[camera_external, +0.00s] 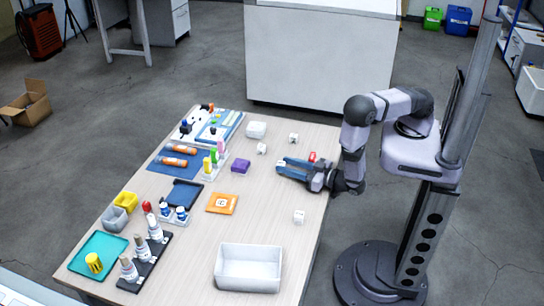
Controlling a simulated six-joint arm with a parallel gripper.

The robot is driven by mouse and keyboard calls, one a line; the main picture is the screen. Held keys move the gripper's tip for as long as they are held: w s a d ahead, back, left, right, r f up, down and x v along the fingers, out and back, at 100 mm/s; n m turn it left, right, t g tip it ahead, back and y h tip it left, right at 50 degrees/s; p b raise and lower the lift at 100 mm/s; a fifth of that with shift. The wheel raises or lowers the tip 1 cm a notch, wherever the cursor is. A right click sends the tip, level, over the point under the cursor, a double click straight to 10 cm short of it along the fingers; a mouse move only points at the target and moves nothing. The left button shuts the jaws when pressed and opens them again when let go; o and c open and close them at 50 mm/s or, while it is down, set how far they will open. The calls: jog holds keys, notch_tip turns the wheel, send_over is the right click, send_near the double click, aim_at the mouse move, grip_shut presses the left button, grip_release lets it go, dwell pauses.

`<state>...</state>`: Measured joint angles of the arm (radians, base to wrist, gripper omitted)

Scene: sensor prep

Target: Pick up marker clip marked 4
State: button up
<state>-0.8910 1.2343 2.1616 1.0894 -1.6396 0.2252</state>
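Small white block-like pieces with dark marks lie on the table: one at the back (293,138), one left of it (262,149), and one toward the front right (299,216). They may be the marker clips, but their numbers are too small to read, so I cannot tell which is marked 4. My gripper (280,170) reaches in from the right, low over the table's right side, with its fingers pointing left. It lies between the back pieces and the front one. Whether its fingers are apart or hold anything is unclear. A small red item (312,157) shows just behind it.
A purple block (240,166) and an orange card (221,203) lie left of my gripper. A white bin (248,268) stands at the front, a small white container (256,129) at the back. Bottles, trays and tools crowd the table's left side.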

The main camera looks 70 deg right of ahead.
jog(key=c, duration=0.7)
jog(key=shift+s+r, duration=0.15)
jog(key=shift+s+a+r+p, duration=0.15)
jog(key=shift+s+r+p, duration=0.2)
jog(key=shift+r+p, duration=0.15)
jog(key=shift+s+a+r+p, duration=0.4)
jog(key=shift+s+r+p, duration=0.65)
jog(key=shift+s, duration=1.1)
jog(key=shift+s+a+r+p, duration=0.45)
jog(key=shift+s+r+p, duration=0.65)
jog(key=shift+s, duration=1)
jog(key=shift+s+a+r+p, duration=0.4)
jog(key=shift+s+r+p, duration=0.65)
jog(key=shift+s, duration=1.1)
